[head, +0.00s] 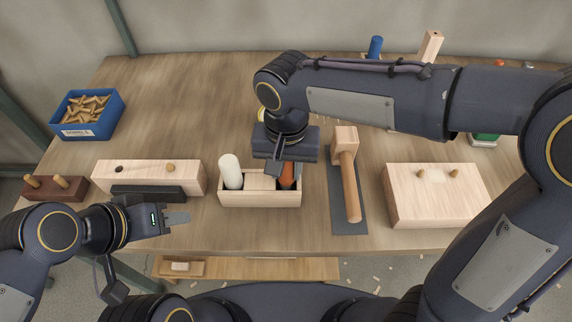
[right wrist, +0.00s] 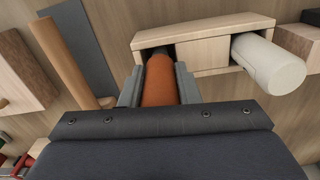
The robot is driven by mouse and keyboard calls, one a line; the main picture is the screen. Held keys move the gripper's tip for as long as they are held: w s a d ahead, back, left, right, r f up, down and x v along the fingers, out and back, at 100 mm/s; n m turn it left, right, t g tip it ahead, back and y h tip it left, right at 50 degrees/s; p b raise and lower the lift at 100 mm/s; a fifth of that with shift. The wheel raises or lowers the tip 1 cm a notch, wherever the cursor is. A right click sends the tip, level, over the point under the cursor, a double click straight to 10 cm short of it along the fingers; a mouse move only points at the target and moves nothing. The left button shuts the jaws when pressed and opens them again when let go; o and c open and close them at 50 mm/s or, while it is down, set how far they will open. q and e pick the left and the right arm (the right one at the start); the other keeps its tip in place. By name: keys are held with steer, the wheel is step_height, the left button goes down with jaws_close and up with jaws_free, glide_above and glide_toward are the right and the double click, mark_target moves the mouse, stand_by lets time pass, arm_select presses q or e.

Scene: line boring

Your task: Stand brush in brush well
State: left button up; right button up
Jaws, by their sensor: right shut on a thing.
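The brush, with an orange-brown handle (head: 287,177), is upright at the right-hand well of a pale wooden holder (head: 260,200). It also shows in the right wrist view (right wrist: 160,82), where its dark far end meets the well opening; how deep it sits is hidden. My right gripper (head: 284,168) is shut on the handle, with one finger on each side in the right wrist view (right wrist: 159,88). My left gripper (head: 178,221) is empty at the table's front left; its finger gap is unclear.
A white cylinder (head: 230,170) stands in the holder's left well. A mallet (head: 350,185) lies on a dark mat to the right, beside a pale block (head: 435,195). A drilled block (head: 150,175) and a blue peg bin (head: 87,115) are left. The back-left table is clear.

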steer(key=shift+f, duration=0.1)
stand_by(0.3)
steer(key=shift+f+b, duration=0.5)
steer(key=shift+f, duration=0.15)
steer(key=o, duration=2.2)
steer(key=shift+c, duration=0.2)
steer(key=shift+r, duration=0.2)
steer(key=shift+r+p, duration=4)
steer(key=shift+r, duration=0.4)
steer(key=shift+d, duration=0.1)
